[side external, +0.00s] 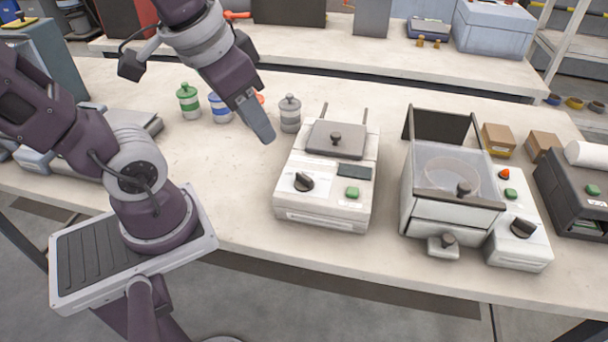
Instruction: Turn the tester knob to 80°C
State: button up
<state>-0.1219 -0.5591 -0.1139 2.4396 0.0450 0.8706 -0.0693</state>
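A white bench device (321,217) stands in front of my arm, with a black knob (303,181) at its front left, a dark display (354,172) and a green button (352,192). A grey lidded plate (336,138) tops it. Another black knob (522,228) sits on the white control box (519,257) at right. No readable label shows which device is the tester, and the knob markings are too small to read. My gripper (262,128) hangs above the bench, left of and behind the middle device, touching nothing visible. Its fingers are seen edge-on, so their opening is unclear.
A clear-lidded machine (451,176) stands right of the middle device. Several small canisters, one green-banded (189,101) and one grey (289,113), stand behind my gripper. Brown boxes (497,139) and a dark printer-like unit (575,190) are at right. Bench space left of the middle device is clear.

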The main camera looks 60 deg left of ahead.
jog(key=o, duration=0.4)
jog(key=w+f+g, duration=0.1)
jog(key=w, duration=0.1)
jog(key=w+a+f+n+g, duration=0.1)
jog(key=w+f, duration=0.1)
jog(key=w+a+f+g, duration=0.1)
jog(key=w+f, duration=0.1)
jog(key=shift+w+a+f, duration=0.1)
jog(key=shift+a, duration=0.15)
jog(key=n+g+h, duration=0.1)
send_over(304, 175)
jog(key=f, duration=0.5)
jog(key=shift+s+f, duration=0.2)
notch_tip(304, 175, down, 7)
jog(key=shift+w+f, duration=0.15)
jog(key=shift+f, duration=0.05)
grip_shut()
